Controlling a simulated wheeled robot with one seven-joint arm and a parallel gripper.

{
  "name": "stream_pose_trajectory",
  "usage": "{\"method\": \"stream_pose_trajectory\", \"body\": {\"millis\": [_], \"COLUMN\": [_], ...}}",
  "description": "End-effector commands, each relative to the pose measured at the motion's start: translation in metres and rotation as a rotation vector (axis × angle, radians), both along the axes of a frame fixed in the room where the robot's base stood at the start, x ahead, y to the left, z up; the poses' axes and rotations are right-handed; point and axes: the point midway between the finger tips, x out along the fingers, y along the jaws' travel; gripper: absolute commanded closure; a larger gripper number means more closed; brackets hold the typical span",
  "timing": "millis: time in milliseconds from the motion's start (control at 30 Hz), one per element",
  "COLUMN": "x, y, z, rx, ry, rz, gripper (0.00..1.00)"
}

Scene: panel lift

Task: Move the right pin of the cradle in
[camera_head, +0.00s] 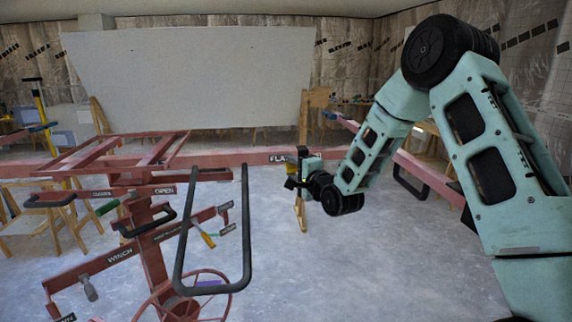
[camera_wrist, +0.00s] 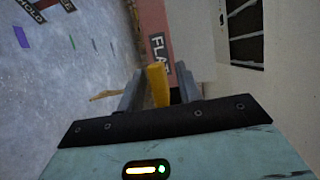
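The cradle is a long red beam (camera_head: 245,158) running across the middle of the head view, with a "FLAT" label that also shows in the wrist view (camera_wrist: 157,45). A yellow pin (camera_wrist: 158,86) stands in front of the beam in the wrist view, between my fingers. A small yellow piece beside my gripper shows in the head view (camera_head: 291,167).
The red panel lift (camera_head: 150,250) stands at the left, with a winch wheel and a black loop handle (camera_head: 246,230). A large pale panel (camera_head: 190,75) leans at the back. Wooden trestles (camera_head: 40,215) stand at the far left. The floor at centre right is clear.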

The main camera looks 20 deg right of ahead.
Motion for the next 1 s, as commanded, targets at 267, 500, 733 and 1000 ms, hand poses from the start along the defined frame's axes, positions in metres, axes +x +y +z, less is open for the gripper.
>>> {"method": "stream_pose_trajectory", "body": {"millis": [267, 500, 733, 1000], "x": [0.0, 0.0, 0.02, 0.033], "y": [-0.001, 0.0, -0.006, -0.01], "z": [0.0, 0.0, -0.004, -0.001], "rx": [0.0, 0.0, 0.0, 0.0], "ry": [0.0, 0.001, -0.003, 0.001], "rz": [0.0, 0.0, -0.001, 0.0], "gripper": [0.65, 1.0, 1.0, 1.0]}}
